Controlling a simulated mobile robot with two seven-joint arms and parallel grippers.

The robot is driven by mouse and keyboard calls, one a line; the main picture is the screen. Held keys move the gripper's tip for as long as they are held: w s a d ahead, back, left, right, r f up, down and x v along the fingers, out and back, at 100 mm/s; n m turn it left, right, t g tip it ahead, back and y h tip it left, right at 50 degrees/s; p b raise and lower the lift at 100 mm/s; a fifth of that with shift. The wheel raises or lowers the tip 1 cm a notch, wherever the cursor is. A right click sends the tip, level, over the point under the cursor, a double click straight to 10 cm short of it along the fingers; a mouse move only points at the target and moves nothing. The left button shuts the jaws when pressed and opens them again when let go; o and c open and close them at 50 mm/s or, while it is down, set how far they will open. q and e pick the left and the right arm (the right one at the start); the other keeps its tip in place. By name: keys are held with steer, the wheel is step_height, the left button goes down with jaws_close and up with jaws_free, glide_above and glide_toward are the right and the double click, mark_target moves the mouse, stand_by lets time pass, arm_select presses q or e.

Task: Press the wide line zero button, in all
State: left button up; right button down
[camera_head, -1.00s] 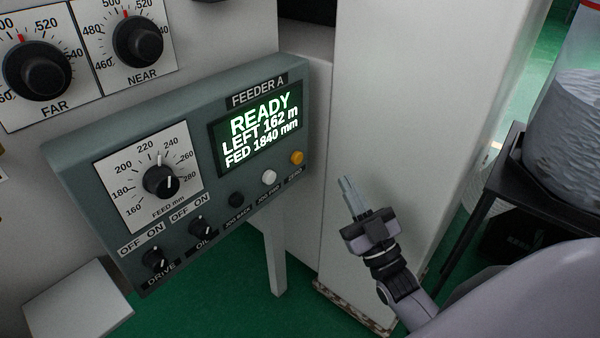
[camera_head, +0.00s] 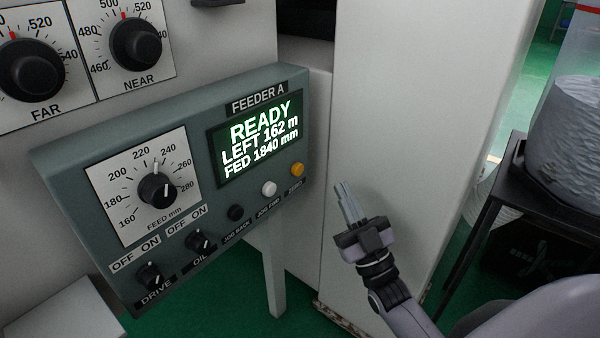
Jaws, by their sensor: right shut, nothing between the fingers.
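The Feeder A control box (camera_head: 222,96) is grey-green and fills the left and middle of the view. Its yellow-orange button (camera_head: 297,170) sits at the right end of the button row, above a small label that reads ZERO. The lit screen (camera_head: 259,138) reads READY, LEFT 162 m, FED 1840 mm. My right gripper (camera_head: 342,190) is shut and empty, its fingers pointing up in the picture. It appears to the right of and a little below the yellow button, clear of it. My left gripper is out of view.
A white button (camera_head: 269,188) and a black button (camera_head: 235,213) lie left of the yellow one. The feed dial (camera_head: 158,190) and the DRIVE (camera_head: 150,276) and OIL (camera_head: 198,241) switches are further left. A white machine panel (camera_head: 400,110) stands behind my right gripper.

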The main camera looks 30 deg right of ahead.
mark_target(298, 169)
arm_select(q)
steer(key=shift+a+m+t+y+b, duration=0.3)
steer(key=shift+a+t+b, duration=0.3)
steer(key=shift+b, duration=0.45)
arm_select(e)
steer(key=w+a, duration=0.2)
steer(key=w, duration=0.4)
steer(key=shift+a, duration=0.25)
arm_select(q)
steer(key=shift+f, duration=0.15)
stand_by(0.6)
arm_select(e)
steer(key=shift+w+a, duration=0.15)
steer(key=shift+w, duration=0.25)
